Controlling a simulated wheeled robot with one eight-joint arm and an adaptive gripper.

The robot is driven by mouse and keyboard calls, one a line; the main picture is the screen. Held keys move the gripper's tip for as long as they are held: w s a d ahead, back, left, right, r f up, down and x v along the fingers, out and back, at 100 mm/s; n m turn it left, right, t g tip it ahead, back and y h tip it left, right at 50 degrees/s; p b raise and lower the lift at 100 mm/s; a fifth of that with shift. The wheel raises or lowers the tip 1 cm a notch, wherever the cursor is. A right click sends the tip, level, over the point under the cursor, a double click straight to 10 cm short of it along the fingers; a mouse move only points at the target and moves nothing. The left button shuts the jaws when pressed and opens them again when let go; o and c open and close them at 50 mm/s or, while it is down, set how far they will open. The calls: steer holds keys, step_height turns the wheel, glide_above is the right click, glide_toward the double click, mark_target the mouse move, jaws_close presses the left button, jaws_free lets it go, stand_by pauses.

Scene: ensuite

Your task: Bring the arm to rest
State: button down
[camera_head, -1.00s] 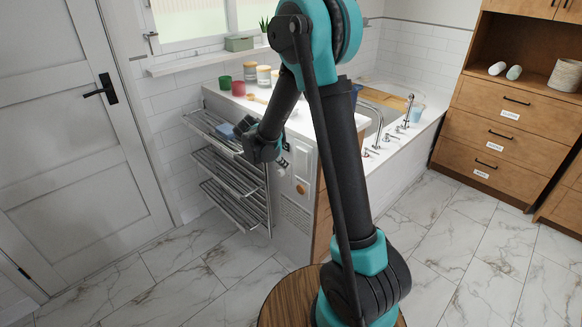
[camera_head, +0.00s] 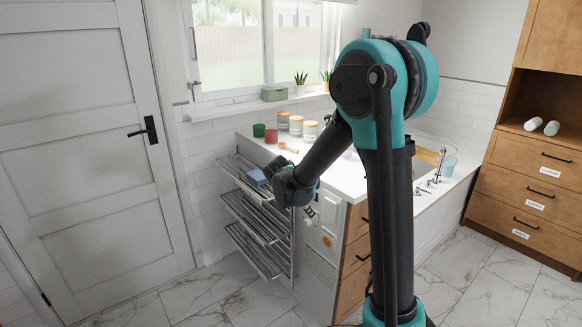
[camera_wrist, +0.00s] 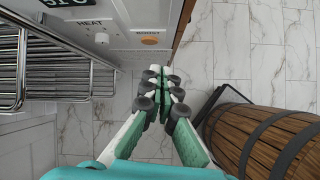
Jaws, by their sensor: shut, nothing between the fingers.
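My gripper (camera_wrist: 165,88) points down in the wrist view, its two fingers meeting at the tips with nothing between them. In the head view my arm rises at the right of centre and its forearm reaches down and left. The dark wrist (camera_head: 292,186) hangs beside the front left corner of the white counter (camera_head: 345,178), near the metal rack. The fingertips are hidden behind the wrist in the head view.
A heater panel (camera_wrist: 105,30) with a BOOST knob is close by. A wooden barrel-like body (camera_wrist: 265,135) is at right.

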steer(key=s+d+f+m+y, duration=0.1)
steer(key=s+d+m, duration=0.3)
steer(key=s+m, duration=0.7)
steer(key=s+d+f+m+y, duration=0.2)
steer(key=s+d+m+y, duration=0.2)
steer(key=s+m, duration=0.7)
steer(key=shift+s+d+m, duration=0.4)
steer(key=shift+s+d, duration=0.2)
steer(key=shift+s, duration=0.4)
steer(key=c, duration=2.3)
jaws_free()
